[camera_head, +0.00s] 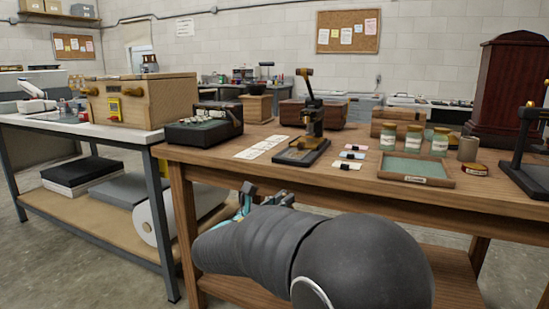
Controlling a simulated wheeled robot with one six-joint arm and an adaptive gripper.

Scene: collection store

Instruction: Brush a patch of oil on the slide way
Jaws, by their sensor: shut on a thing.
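My gripper (262,196) shows only in part at the front edge of the wooden table, behind the bulk of my dark arm. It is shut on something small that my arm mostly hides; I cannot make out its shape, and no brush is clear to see. A small upright press (313,110) with a brass-coloured top stands on a dark base (318,153) on the table, beyond my gripper and to its right. A second dark machine (523,150) stands at the right edge. I cannot tell which surface is the slide way, and no oil patch is visible.
On the wooden table (235,168) are a green-lined tray (417,167), several labelled jars (413,139), small cards (347,165), a paper strip (261,147) and a black case (204,127). A dark red cabinet (507,85) stands behind. A white-topped bench (75,125) adjoins at left.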

